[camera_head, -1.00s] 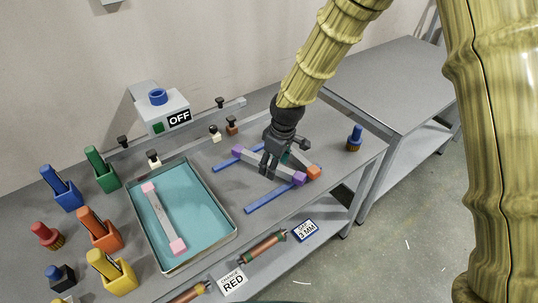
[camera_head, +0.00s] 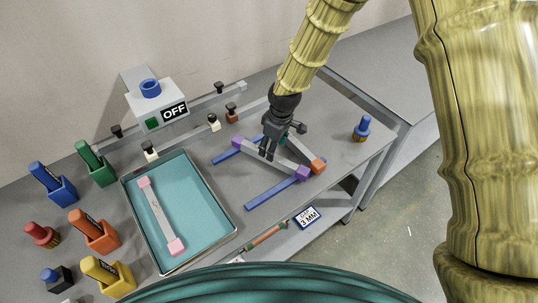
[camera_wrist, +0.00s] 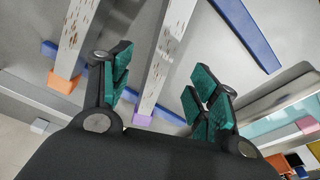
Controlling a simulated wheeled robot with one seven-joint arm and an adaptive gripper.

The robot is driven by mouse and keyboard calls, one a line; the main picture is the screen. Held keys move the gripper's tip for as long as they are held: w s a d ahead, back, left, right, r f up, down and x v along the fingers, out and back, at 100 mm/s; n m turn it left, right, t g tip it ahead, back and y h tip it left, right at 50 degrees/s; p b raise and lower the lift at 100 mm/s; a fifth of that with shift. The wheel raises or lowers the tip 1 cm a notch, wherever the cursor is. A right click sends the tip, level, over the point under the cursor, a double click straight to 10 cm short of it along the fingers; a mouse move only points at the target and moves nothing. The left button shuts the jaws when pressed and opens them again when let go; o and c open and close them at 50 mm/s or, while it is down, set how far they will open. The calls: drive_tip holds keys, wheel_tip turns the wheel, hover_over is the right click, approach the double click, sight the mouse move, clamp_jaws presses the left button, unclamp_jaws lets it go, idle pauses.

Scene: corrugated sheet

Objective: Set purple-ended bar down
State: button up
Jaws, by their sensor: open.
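The purple-ended bar (camera_head: 280,163) is grey with a purple block at each end. It lies slantwise across two blue strips, the rear strip (camera_head: 236,151) and the front strip (camera_head: 270,192). In the wrist view the bar (camera_wrist: 168,55) shows rust-like specks and runs between the fingers. My gripper (camera_head: 268,156) is over the bar's middle, open, with green-padded fingers (camera_wrist: 163,92) apart on either side of it. An orange-ended bar (camera_head: 303,154) lies close beside it on the right, also in the wrist view (camera_wrist: 78,42); its far end is partly hidden.
A teal-lined tray (camera_head: 205,190) holds a pink-ended bar (camera_head: 160,215). Coloured bottles and holders stand at the left. A blue-topped piece (camera_head: 362,127) stands at the right. An OFF box (camera_head: 160,110) is at the back. A sign (camera_head: 307,217) hangs on the front edge.

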drive_tip(key=shift+a+f+p, duration=0.2)
drive_tip(key=shift+f+p, duration=0.25)
drive_tip(key=shift+w+a+f+p, duration=0.15)
drive_tip(key=shift+a+f+p, duration=0.1)
drive_tip(key=shift+f+p, duration=0.4)
drive_tip(key=shift+w+a+f, duration=0.15)
drive_tip(key=shift+f, duration=1.35)
clamp_jaws()
